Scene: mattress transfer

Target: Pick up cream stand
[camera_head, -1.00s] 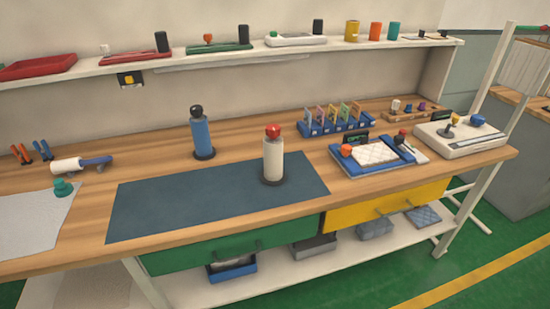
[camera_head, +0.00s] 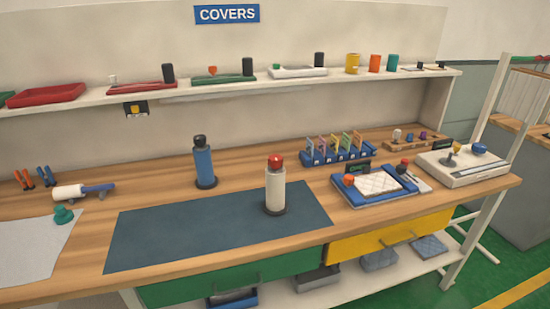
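The cream stand (camera_head: 275,188) is an upright cream cylinder with a red knob on top and a dark round base. It stands on the right part of the dark blue mat (camera_head: 190,236) on the wooden bench. A similar blue stand (camera_head: 205,165) with a black knob stands upright behind the mat, to the left of the cream one. Neither of my grippers is in view.
A blue tray with a white quilted pad (camera_head: 375,182) lies right of the cream stand. Behind it is a blue rack (camera_head: 337,153). A white control box (camera_head: 462,165) sits at the right end. A shelf (camera_head: 210,88) runs above the bench.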

